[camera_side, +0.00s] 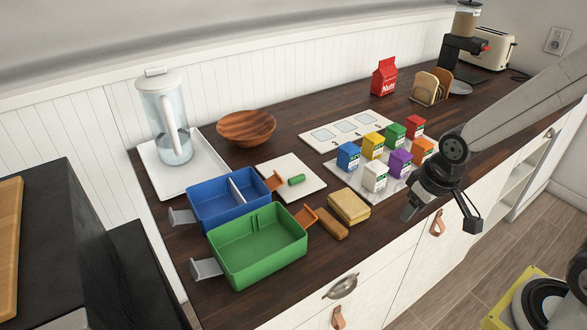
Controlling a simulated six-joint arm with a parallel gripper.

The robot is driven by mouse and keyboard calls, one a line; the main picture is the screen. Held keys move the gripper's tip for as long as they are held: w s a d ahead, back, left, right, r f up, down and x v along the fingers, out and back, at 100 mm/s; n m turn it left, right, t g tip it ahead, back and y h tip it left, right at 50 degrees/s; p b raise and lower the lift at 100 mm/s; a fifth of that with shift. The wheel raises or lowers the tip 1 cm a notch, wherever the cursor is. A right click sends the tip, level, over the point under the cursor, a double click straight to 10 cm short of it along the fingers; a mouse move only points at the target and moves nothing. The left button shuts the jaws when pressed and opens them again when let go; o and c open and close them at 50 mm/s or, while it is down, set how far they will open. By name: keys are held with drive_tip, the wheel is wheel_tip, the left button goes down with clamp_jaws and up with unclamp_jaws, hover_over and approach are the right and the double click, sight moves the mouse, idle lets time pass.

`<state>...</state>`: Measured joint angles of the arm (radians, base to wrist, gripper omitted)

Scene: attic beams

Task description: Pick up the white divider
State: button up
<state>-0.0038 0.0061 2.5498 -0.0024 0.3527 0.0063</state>
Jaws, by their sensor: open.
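The white divider (237,189) stands upright inside the blue box (205,208), across its width, and splits it into two compartments. Its top edge and part of one face show; its lower part is hidden by the box wall. My gripper (410,207) is at the right, over the counter's front edge, far from the divider and pointing down. It is open, with nothing seen between its fingers.
A green box (258,268) stands in front of the blue box. Bread slices (349,206) and a brown bar (332,224) lie between it and my gripper. Small coloured cartons (374,178) stand behind my gripper. A glass pitcher (163,120) and wooden bowl (246,126) stand behind the boxes.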

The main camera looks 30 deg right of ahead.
drive_tip(key=w+a+r, duration=0.1)
drive_tip(key=w+a, duration=0.2)
drive_tip(key=w, duration=0.5)
drive_tip(key=t, duration=0.2)
approach(238, 191)
wheel_tip(238, 191, down, 3)
drive_tip(key=shift+w+a+f+m, duration=0.15)
drive_tip(key=shift+w+f+m, duration=0.15)
drive_tip(key=shift+w+f, duration=0.7)
drive_tip(key=shift+f, duration=0.15)
drive_tip(key=shift+d+x, duration=0.2)
drive_tip(key=shift+x, duration=2.3)
drive_tip(key=shift+f, duration=0.2)
drive_tip(key=shift+c, duration=0.2)
